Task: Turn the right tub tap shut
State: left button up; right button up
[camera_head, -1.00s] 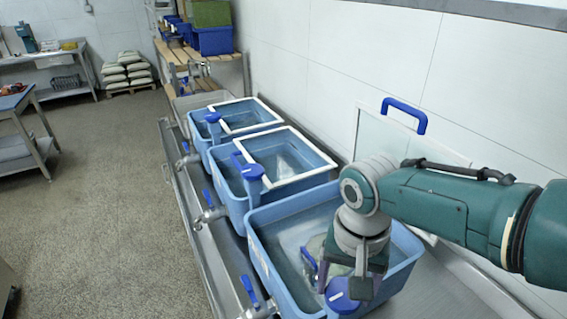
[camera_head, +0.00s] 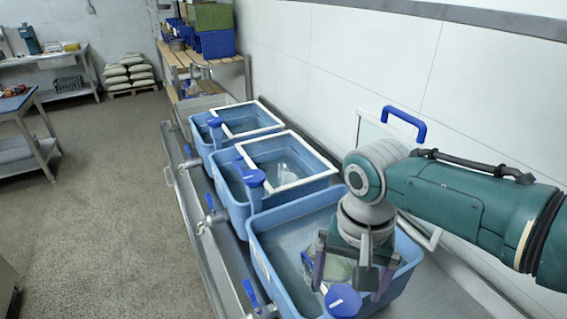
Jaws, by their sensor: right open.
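Three blue tubs stand in a row. The nearest tub (camera_head: 262,258) is at the lower middle, and its tap (camera_head: 264,312) sticks out from its left side with a blue lever (camera_head: 250,292) slanting up and left. The middle tub's tap (camera_head: 214,216) and the far tub's tap (camera_head: 189,161) also have blue levers. My right gripper (camera_head: 350,272) is over the nearest tub, fingers pointing down and spread apart, with nothing seen held. It is well to the right of that tub's tap, not touching it. My left gripper is out of view.
A round blue cap (camera_head: 343,300) is by the nearest tub's front wall, close to my right gripper. White frames lie on the middle (camera_head: 285,186) and far tubs. A panel with a blue handle (camera_head: 405,121) leans at the wall.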

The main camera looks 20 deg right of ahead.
aim_at(344, 299)
notch_tip(344, 299, up, 6)
jog(key=shift+r+p, duration=0.15)
jog(key=shift+p, duration=0.25)
